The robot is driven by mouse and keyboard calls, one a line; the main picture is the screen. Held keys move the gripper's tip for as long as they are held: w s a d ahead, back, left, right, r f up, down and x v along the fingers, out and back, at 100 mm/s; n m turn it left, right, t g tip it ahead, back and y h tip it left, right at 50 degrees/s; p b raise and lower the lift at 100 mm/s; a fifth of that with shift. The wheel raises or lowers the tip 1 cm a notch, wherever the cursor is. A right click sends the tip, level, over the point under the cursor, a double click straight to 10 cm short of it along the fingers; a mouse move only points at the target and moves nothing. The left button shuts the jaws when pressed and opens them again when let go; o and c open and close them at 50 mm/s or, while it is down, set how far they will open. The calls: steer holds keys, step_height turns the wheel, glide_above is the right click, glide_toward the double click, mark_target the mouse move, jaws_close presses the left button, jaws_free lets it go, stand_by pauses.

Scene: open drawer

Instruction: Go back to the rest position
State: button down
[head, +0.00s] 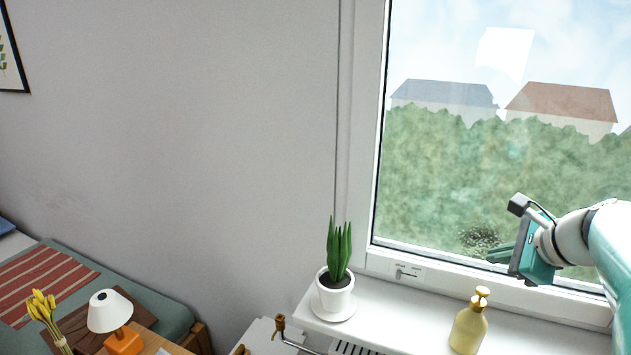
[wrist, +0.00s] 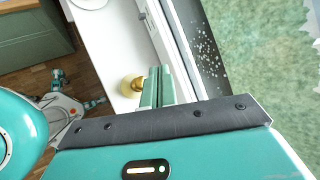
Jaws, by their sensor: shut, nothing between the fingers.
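My gripper (head: 497,256) is at the right in the head view, raised in front of the window and above the sill. Its teal fingers point left. In the wrist view the fingers (wrist: 157,87) are together with nothing held between them. No drawer can be made out in either view.
A white windowsill (head: 400,308) runs below the gripper. On it stand a yellow bottle (head: 468,330) and a potted plant (head: 336,290). The window (head: 480,160) is close behind the gripper. An orange lamp (head: 112,318) and yellow tulips (head: 42,310) are at lower left.

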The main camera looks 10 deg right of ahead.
steer(key=s+a+f+n+g, duration=0.1)
steer(key=s+a+f+n, duration=0.2)
steer(key=a+n, duration=0.9)
steer(key=s+a+f+n+g+h, duration=0.1)
steer(key=s+a+f+n, duration=0.3)
steer(key=a+n, duration=0.9)
steer(key=shift+s+a+f+g, duration=0.2)
steer(key=shift+s+a+g, duration=0.6)
steer(key=shift+s+a, duration=0.35)
